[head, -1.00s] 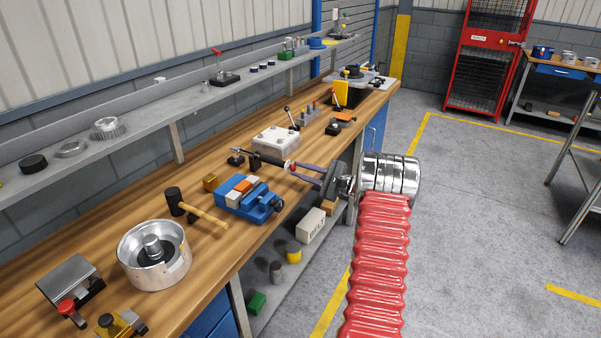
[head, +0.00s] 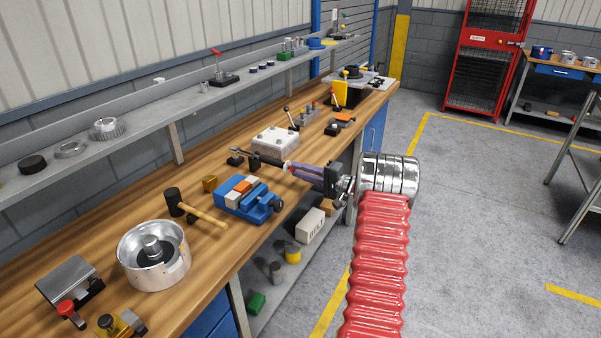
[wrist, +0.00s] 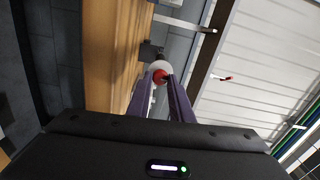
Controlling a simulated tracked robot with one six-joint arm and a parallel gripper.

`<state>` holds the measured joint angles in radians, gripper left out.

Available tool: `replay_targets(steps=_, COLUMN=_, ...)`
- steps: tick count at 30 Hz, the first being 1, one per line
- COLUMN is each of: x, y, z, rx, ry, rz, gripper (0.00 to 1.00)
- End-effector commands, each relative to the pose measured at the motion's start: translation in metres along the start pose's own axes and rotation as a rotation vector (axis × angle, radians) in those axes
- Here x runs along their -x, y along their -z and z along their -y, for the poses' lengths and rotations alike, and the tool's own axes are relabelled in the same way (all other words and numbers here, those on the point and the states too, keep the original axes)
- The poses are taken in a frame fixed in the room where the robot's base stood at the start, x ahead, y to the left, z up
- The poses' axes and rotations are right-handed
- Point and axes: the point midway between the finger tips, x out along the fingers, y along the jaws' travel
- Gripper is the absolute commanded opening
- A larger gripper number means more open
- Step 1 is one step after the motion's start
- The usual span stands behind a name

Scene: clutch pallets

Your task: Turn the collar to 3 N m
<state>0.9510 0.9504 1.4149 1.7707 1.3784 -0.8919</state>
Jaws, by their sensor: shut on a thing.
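A dark rod-shaped tool (head: 268,159) lies level above the workbench, with its far end by small black stands (head: 240,157). At its near end is a pale collar with a red part (head: 287,165). The collar also shows in the wrist view (wrist: 160,68), end-on, white around a red face. My gripper (head: 292,167) has its purple fingers on either side of the collar and is shut on it. In the wrist view my fingertips (wrist: 160,80) meet the collar's sides. Any scale or torque marking is too small to read.
A white box (head: 274,143) stands just behind the tool. A blue vise (head: 262,213) with blocks, a mallet (head: 205,216) and a round metal housing (head: 128,262) stand nearer along the bench (head: 205,285). A shelf (head: 140,128) runs along the wall. Floor to the right is clear.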

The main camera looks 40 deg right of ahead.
Motion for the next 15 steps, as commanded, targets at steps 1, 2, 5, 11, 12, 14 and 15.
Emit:
replay_targets(steps=1, x=-0.0007, y=-0.0009, z=-0.0001, rx=0.023, ry=0.0, rz=0.002, gripper=0.0)
replay_targets(steps=2, x=-0.0007, y=-0.0009, z=-0.0001, rx=0.038, ry=0.0, rz=0.002, gripper=0.0)
replay_targets(steps=5, x=-0.0008, y=-0.001, z=-0.0001, rx=0.074, ry=0.0, rz=0.002, gripper=0.0)
replay_targets(steps=11, x=-0.0009, y=-0.0011, z=-0.0001, rx=0.109, ry=0.0, rz=0.003, gripper=0.0)
replay_targets(steps=12, x=-0.001, y=-0.0011, z=-0.0001, rx=0.111, ry=0.0, rz=0.003, gripper=0.0)
replay_targets(steps=14, x=-0.001, y=-0.0011, z=-0.0001, rx=0.113, ry=0.0, rz=0.003, gripper=0.0)
replay_targets(steps=15, x=-0.001, y=-0.0011, z=-0.0001, rx=0.113, ry=0.0, rz=0.003, gripper=0.0)
